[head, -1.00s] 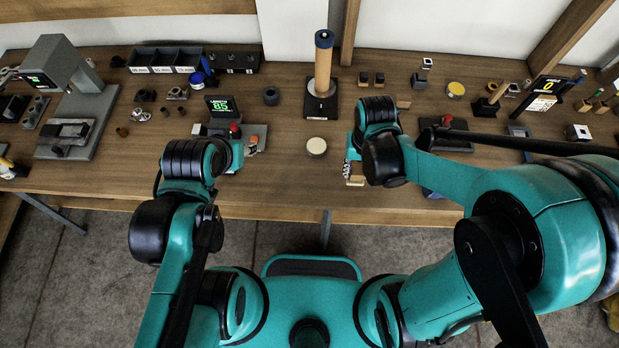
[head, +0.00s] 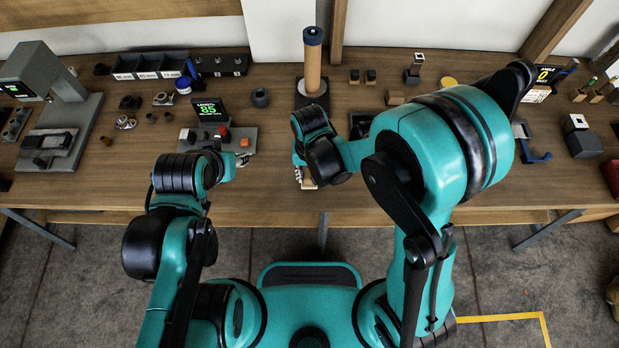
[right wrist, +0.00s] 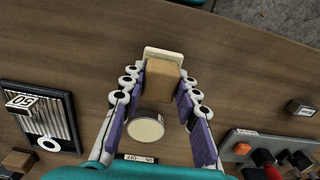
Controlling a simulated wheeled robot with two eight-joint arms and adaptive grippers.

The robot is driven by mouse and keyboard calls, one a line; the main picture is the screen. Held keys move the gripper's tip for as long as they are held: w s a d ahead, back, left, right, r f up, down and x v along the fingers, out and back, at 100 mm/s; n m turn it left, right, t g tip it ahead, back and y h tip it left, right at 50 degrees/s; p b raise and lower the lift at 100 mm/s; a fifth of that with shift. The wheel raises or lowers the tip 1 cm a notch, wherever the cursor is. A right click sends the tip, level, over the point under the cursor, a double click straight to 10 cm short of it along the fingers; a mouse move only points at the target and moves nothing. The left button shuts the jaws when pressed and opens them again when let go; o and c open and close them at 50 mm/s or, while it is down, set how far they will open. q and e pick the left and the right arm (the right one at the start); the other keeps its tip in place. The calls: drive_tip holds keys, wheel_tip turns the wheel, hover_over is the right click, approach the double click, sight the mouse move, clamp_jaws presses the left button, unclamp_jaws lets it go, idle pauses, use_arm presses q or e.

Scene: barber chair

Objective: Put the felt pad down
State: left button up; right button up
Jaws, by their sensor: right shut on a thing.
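The felt pad is a tan wooden block (right wrist: 166,80) with a pale felt layer (right wrist: 164,55) at its far end. My right gripper (right wrist: 162,88) is shut on the block, its purple-lined fingers on either side, with the felt end sticking out past the fingertips. In the head view the right gripper (head: 301,177) is near the front edge of the table, and only a bit of the pad (head: 309,184) shows below it. Whether the pad touches the table cannot be told. My left gripper (head: 232,168) is by the grey control box, its fingers mostly hidden.
A round cream-topped tin (right wrist: 146,127) sits on the wooden table close to the right fingers. The grey control box (head: 240,140) with red and orange buttons stands to the left. A wooden post on a dark base (head: 312,95) rises behind. Bare tabletop (head: 270,195) lies left of the pad.

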wheel_tip(320, 180, down, 2)
drive_tip(key=shift+r, duration=0.1)
drive_tip(key=o, duration=0.7)
drive_tip(key=shift+f+b, duration=0.2)
drive_tip(key=shift+b, duration=0.15)
drive_tip(key=o, duration=0.4)
drive_tip(key=shift+r, duration=0.15)
